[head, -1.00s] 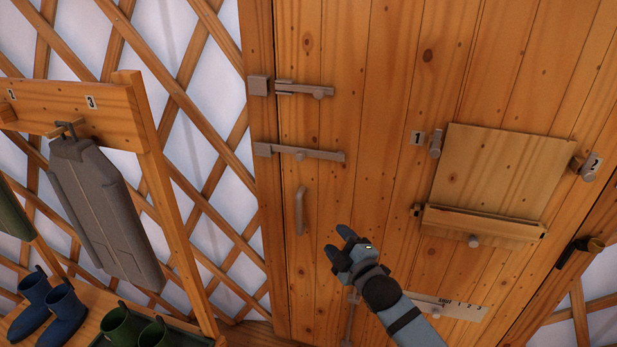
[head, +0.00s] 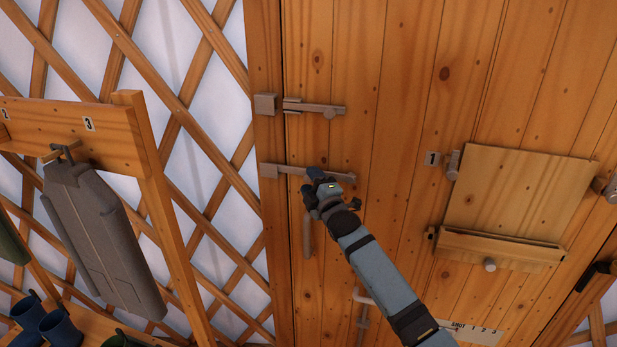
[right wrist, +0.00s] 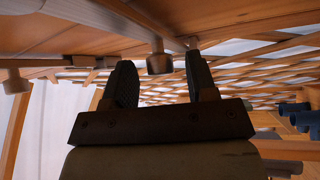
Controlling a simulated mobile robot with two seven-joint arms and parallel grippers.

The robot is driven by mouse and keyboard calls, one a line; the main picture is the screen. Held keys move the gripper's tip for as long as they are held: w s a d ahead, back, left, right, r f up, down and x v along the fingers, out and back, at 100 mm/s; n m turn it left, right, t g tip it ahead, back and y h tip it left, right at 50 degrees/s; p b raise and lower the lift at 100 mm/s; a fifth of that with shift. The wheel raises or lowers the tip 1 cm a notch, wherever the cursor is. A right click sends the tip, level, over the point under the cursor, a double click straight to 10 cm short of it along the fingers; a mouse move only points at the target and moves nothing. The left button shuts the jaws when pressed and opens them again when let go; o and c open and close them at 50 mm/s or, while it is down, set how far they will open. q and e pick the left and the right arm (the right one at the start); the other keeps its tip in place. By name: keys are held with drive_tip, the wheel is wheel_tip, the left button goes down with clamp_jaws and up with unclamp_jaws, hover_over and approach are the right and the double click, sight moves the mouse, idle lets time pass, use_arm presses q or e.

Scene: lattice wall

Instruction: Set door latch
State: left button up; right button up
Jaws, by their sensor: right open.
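The wooden door (head: 400,90) carries an upper latch (head: 310,107) with a round knob, its bar short of the block (head: 265,104) on the frame. Below it, a middle latch (head: 292,171) has a bar reaching across the door edge to its block; my right gripper (head: 318,187) covers part of it and hides its knob. In the right wrist view my right gripper (right wrist: 158,62) is open, with a knob (right wrist: 159,63) between the fingertips, not gripped. This looks like the middle latch's knob. My left gripper is out of view.
A door handle (head: 307,236) hangs just below my right gripper. A hatch panel (head: 520,195) with pegs is on the right. A rack with a hanging grey coat (head: 95,235) and blue boots (head: 60,328) stand left. Lattice wall (head: 165,60) lies behind.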

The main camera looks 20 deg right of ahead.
drive_tip(key=shift+x, duration=0.9)
drive_tip(key=shift+c, duration=0.4)
